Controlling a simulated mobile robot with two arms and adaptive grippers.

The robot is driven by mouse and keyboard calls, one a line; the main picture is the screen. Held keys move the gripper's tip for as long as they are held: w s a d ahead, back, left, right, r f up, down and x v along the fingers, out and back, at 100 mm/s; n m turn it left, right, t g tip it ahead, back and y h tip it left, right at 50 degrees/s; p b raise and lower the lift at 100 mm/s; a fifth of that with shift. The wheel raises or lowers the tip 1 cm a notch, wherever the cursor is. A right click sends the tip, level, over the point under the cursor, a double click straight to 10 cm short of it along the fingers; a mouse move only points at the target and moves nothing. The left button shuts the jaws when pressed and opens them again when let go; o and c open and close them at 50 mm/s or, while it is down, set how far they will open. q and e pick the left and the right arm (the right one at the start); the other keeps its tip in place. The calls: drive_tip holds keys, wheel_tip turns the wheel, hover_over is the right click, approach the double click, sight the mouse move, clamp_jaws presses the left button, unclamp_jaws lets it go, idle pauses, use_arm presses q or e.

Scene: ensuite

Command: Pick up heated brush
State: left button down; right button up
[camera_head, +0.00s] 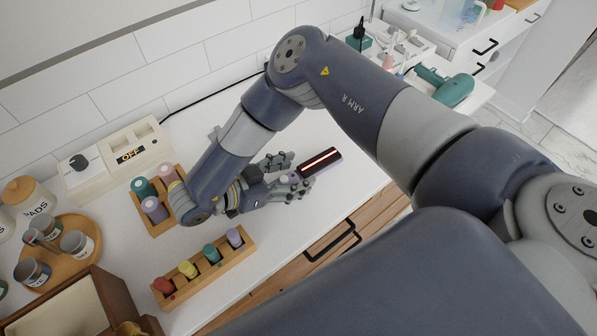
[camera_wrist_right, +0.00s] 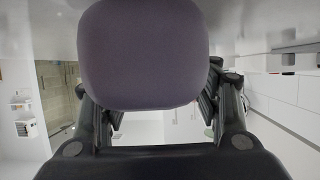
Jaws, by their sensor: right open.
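The heated brush (camera_head: 322,160) shows in the head view as a dark barrel with a glowing red stripe, lying over the white counter. Its pale purple handle end is partly hidden between the fingers of my right gripper (camera_head: 294,176). The right gripper is open, with one finger on each side of the handle. In the wrist view, a large rounded purple end (camera_wrist_right: 143,55), which looks like the brush handle, fills the space between the open fingers (camera_wrist_right: 160,100). Whether the fingers touch it is unclear. My left gripper is not in view.
A wooden rack of colored rollers (camera_head: 206,277) stands nearer the front edge. Another roller rack (camera_head: 158,228) is partly behind my right arm. A heater box labelled OFF (camera_head: 92,183) sits against the tiled wall. A teal hair dryer (camera_head: 446,87) lies at right.

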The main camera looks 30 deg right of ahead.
drive_tip(key=shift+a, duration=0.1)
drive_tip(key=c, duration=1.3)
drive_tip(key=shift+c, duration=0.3)
drive_tip(key=shift+r, duration=0.15)
